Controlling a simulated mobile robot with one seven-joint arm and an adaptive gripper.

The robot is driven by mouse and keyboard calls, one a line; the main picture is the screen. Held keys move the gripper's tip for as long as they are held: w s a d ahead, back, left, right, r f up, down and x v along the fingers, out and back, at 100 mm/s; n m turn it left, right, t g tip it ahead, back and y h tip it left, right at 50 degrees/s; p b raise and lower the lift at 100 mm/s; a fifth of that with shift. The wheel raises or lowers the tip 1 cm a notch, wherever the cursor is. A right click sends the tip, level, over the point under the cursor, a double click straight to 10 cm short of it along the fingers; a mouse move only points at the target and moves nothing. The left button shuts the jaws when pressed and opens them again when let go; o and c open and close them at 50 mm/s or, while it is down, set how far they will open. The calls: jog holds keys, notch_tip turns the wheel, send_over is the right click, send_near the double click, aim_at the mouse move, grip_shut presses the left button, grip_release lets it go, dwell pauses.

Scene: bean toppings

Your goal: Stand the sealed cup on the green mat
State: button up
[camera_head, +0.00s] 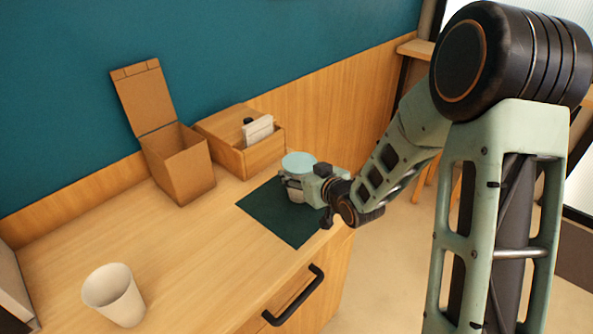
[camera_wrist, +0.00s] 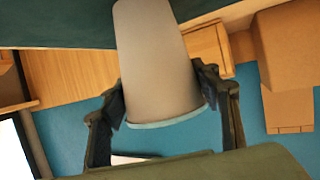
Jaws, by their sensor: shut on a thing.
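The sealed cup shows in the head view as a light-blue lid (camera_head: 299,162) over a pale body, upright, at the green mat's far right part. My gripper (camera_head: 296,187) is shut around the cup's side below the lid, reaching in from the right. In the wrist view, my gripper (camera_wrist: 161,96) has a finger on each side of the tapered greyish cup (camera_wrist: 158,55), with its lid rim low in the picture. The dark green mat (camera_head: 285,228) lies flat near the counter's right edge. The cup's base is hidden; I cannot tell whether it touches the mat.
An open white cup (camera_head: 115,296) stands at the front left of the counter. An open cardboard box (camera_head: 181,168) and a wooden box with white cards (camera_head: 243,150) stand behind the mat. The counter's middle is clear. A black drawer handle (camera_head: 294,297) sticks out in front.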

jog(key=shift+d+r, duration=0.1)
jog(key=shift+r, duration=0.05)
jog(key=shift+f, duration=0.25)
jog(key=o, duration=1.6)
jog(key=shift+o, duration=0.2)
jog(key=shift+r, duration=0.1)
jog(key=shift+r, duration=0.2)
jog(key=b+v, duration=0.3)
jog(key=v, duration=0.6)
jog(key=shift+s, duration=0.35)
